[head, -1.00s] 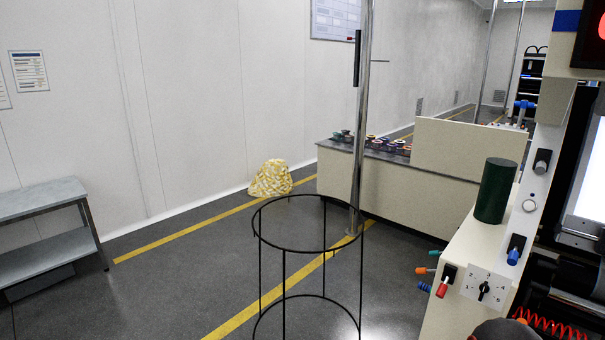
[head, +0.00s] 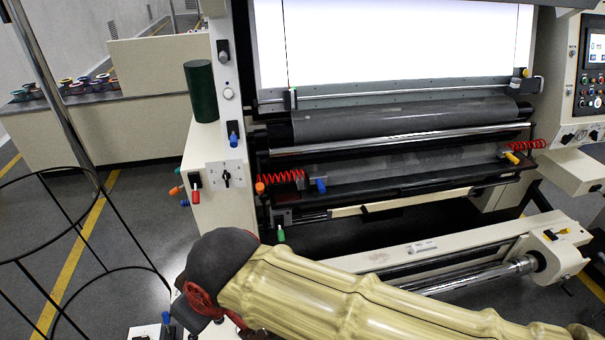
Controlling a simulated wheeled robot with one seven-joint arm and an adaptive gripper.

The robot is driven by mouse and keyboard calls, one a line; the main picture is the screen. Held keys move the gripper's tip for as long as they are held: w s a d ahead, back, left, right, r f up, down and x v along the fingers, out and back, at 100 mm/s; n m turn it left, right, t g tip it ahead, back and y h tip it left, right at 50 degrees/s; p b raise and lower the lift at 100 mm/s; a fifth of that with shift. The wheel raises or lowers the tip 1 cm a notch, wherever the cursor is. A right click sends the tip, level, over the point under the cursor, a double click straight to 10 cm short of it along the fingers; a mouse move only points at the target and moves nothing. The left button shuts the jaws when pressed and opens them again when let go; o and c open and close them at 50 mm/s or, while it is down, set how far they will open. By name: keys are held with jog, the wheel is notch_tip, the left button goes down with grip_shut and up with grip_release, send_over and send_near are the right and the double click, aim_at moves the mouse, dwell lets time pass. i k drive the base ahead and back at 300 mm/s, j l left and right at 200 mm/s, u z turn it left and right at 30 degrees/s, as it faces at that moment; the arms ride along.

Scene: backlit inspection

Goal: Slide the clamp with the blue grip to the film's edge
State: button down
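The clamp with the blue grip (head: 320,185) sits at the left part of the dark cross rail (head: 400,182), beside the end of a red coiled hose. Grey, see-through film (head: 400,158) spans the machine behind and above this rail. Its left edge is hard to make out near the clamp, so I cannot tell the gap between them. A second clamp with a yellow grip (head: 511,157) sits at the right end. My arm in its beige cover crosses the bottom of the head view, well in front of the clamps. My gripper's fingers do not show.
A bright backlit panel (head: 390,45) stands above the dark roller (head: 400,120). A dark green cylinder (head: 201,90) stands on the left cabinet. A low beam with a shiny roller (head: 480,275) lies in front at right. A black wire hoop stand (head: 90,235) is at left.

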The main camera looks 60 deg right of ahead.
aim_at(319, 178)
jog(key=z, duration=2)
